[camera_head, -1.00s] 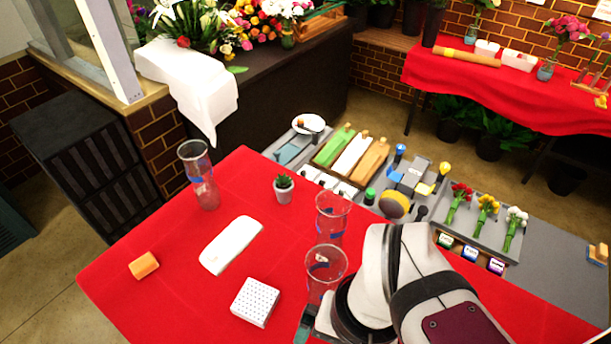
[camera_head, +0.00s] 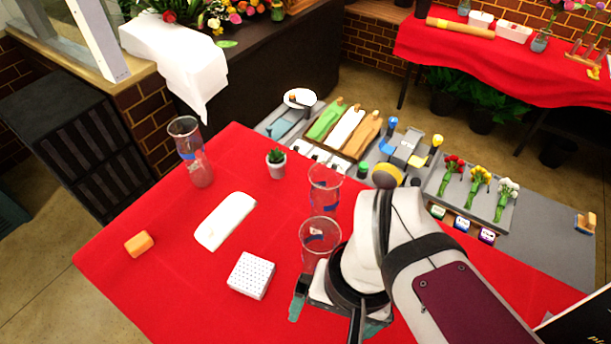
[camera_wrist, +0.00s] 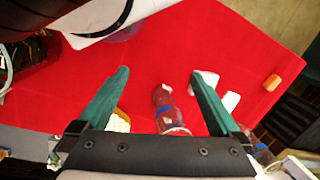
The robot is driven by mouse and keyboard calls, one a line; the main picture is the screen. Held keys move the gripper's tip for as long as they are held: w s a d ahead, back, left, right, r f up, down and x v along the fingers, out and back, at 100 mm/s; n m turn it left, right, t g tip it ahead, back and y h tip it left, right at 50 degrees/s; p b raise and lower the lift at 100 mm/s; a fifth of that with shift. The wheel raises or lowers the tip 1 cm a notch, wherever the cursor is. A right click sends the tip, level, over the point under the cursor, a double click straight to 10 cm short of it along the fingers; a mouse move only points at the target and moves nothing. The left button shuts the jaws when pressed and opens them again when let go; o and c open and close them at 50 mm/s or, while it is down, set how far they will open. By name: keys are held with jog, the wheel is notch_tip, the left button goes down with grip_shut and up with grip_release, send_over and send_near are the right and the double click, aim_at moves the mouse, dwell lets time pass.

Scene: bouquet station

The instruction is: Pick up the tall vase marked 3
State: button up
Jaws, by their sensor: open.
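Three tall clear glass vases with blue markings stand on the red tablecloth (camera_head: 150,285). One vase (camera_head: 191,152) is at the left, one vase (camera_head: 324,190) is near the middle, and one vase (camera_head: 319,238) is just in front of it. I cannot read a 3 on any of them. My gripper (camera_head: 328,312) is open and empty, low in the head view, close to the front vase. In the wrist view, my gripper's two green fingers (camera_wrist: 159,73) are spread apart, and a glass vase (camera_wrist: 168,108) shows between them. I cannot tell which vase that is.
A potted succulent (camera_head: 276,162), a white folded cloth (camera_head: 225,221), a white dotted block (camera_head: 251,275) and an orange block (camera_head: 139,244) lie around the vases. A grey tool station with flowers (camera_head: 480,185) stands behind. The left part of the tablecloth has free room.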

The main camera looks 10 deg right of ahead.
jog(key=w+d+r+m+h, duration=0.1)
jog(key=w+r+m, duration=0.25)
jog(key=w, duration=0.45)
jog(key=w+d+r+m+h, duration=0.1)
jog(key=w+d+r+m, duration=0.15)
jog(key=w+m, duration=0.35)
send_over(319, 247)
jog(key=s, duration=0.3)
jog(key=shift+n, duration=0.35)
jog(key=f, duration=1.5)
jog(key=shift+w+a, duration=0.2)
jog(key=shift+a, duration=0.2)
grip_shut()
